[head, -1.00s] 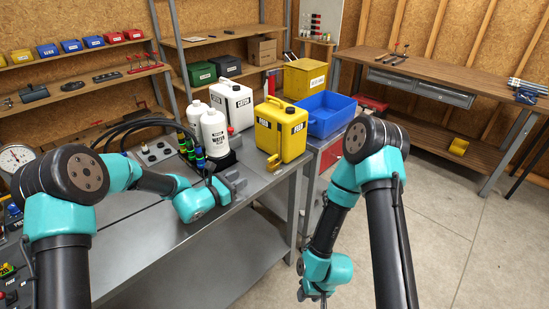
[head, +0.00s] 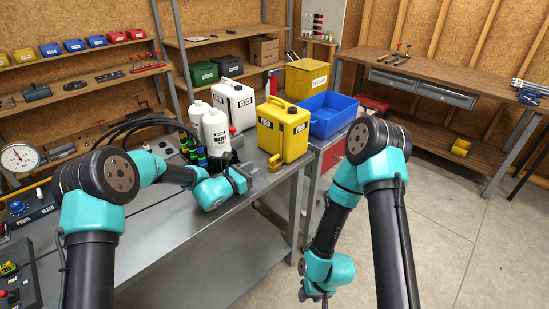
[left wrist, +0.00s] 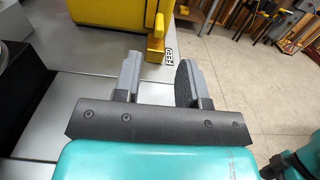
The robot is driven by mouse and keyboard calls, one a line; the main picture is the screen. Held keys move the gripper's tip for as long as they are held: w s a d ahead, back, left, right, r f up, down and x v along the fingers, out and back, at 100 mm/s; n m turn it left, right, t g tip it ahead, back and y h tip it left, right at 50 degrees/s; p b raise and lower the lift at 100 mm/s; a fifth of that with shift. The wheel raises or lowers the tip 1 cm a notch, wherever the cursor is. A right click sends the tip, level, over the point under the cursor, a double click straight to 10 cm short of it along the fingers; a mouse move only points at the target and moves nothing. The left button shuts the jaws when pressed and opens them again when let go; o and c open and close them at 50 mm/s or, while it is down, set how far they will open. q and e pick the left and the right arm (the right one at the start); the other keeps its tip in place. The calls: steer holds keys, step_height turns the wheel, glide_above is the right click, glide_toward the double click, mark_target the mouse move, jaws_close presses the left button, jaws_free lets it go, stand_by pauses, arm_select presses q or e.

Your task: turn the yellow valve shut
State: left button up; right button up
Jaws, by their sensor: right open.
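The yellow valve (head: 275,161) is at the right edge of the grey bench, at the foot of the yellow FEED can (head: 283,130). In the left wrist view the valve's upright yellow handle (left wrist: 158,30) stands beyond my fingertips, roughly in line with the gap between them, beside a FEED label (left wrist: 169,53). My left gripper (left wrist: 158,70) is open and empty, apart from the valve. In the head view my left gripper (head: 250,171) is just left of the valve, low over the bench. My right gripper (head: 316,297) hangs low beside the bench; its fingers are small here.
White bottles (head: 216,130) and a white can (head: 233,103) stand behind my left gripper, with black hoses (head: 140,124) nearby. A blue bin (head: 330,108) is right of the yellow can. The front of the bench (head: 175,232) is clear.

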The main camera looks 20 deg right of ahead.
mark_target(270, 160)
arm_select(q)
steer(key=x, duration=1.1)
steer(key=shift+d, duration=0.2)
steer(key=shift+c, duration=0.4)
jaws_close()
